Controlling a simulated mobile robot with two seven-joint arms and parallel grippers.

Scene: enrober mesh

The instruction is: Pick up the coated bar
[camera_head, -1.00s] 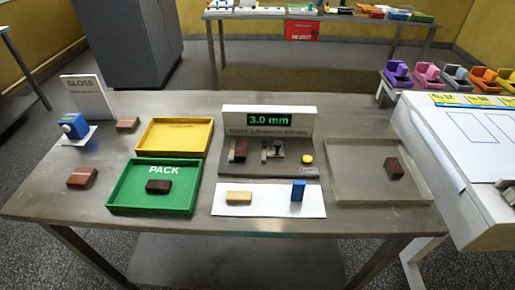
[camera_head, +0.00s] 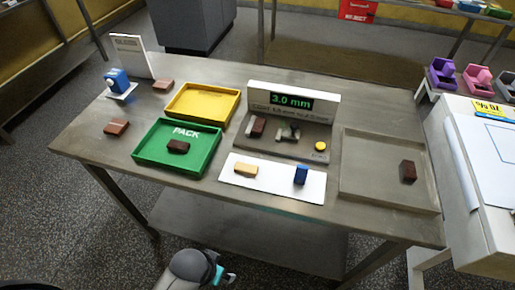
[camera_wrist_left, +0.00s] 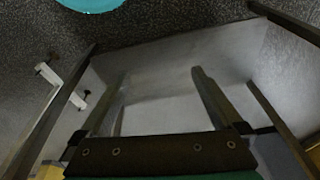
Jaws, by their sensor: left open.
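Several brown bars look coated; I cannot tell which one the task means. In the head view, one bar (camera_head: 117,127) lies at the table's left and another (camera_head: 163,85) behind it. One bar (camera_head: 178,146) lies in the green PACK tray (camera_head: 150,162), one (camera_head: 257,126) on the gauge stand (camera_head: 290,147), and one (camera_head: 408,171) in the grey tray (camera_head: 378,196). My left gripper (camera_wrist_left: 160,74) is open and empty in the left wrist view, with no bar in sight there. Part of my arm (camera_head: 195,265) shows below the table's front edge. My right gripper is not in view.
A tan bar (camera_head: 245,170) and a blue block (camera_head: 301,175) are on a white sheet (camera_head: 275,185). A yellow tray (camera_head: 203,102) stands empty behind the green one. A blue device (camera_head: 117,81) and upright card (camera_head: 131,55) stand at back left. A white bench (camera_head: 470,175) adjoins the right.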

